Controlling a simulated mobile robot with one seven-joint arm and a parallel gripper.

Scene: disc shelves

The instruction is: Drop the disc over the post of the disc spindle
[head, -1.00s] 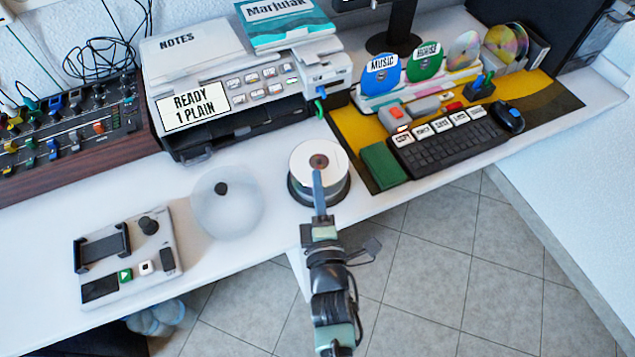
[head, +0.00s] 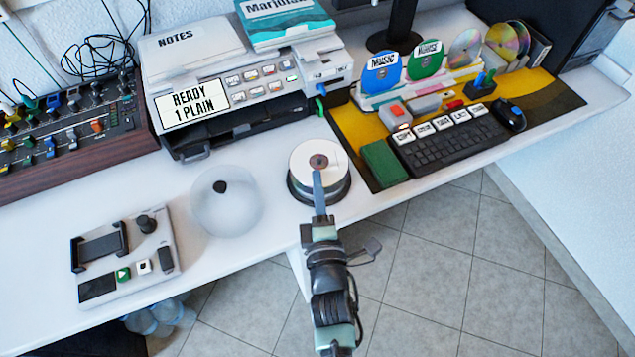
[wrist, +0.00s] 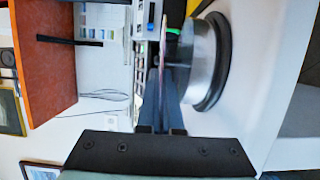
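The disc (head: 303,160) is white with a brown centre. It lies level over the disc spindle (head: 334,197), which has a black round base, and hides the post from the head view. My gripper (head: 318,178) reaches in from the front, its fingers at the disc's near part. In the wrist view the disc (wrist: 164,50) shows edge-on between my gripper's two fingers (wrist: 163,76), which are shut on it. The spindle's grey cylinder (wrist: 203,62) and black base (wrist: 222,62) are close beside the disc there. I cannot tell how well the hole lines up with the post.
A clear dome cover (head: 228,205) stands left of the spindle, and a grey device with buttons (head: 125,255) further left. A printer (head: 235,85) is behind. A green block (head: 384,164) and a keyboard (head: 450,145) are at the right. The table's front edge is close.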

